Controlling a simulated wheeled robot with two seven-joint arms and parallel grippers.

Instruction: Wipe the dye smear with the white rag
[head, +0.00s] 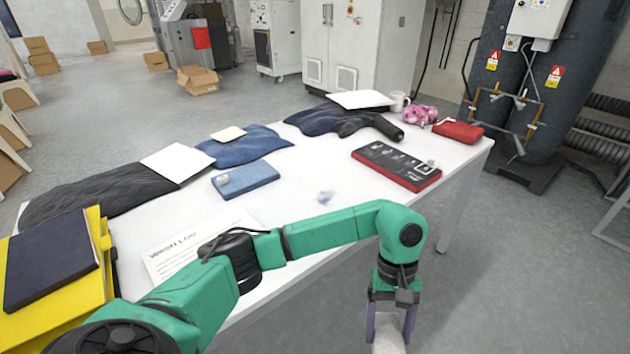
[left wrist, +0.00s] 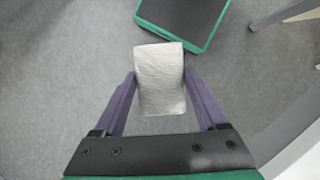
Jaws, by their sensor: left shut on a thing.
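My left gripper (head: 389,338) is off the table's front edge, over the grey floor at the bottom of the head view, pointing down. It is shut on the white rag (head: 388,343), which is partly cut off there. In the left wrist view the rag (left wrist: 160,82) hangs as a pale folded strip between the two purple fingers. The smear is not in the left wrist view. My right gripper is not in view.
The white table (head: 300,225) has bare room around the smear. A printed sheet (head: 165,258) and yellow folder (head: 60,310) lie near left. Dark garments line the back edge.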

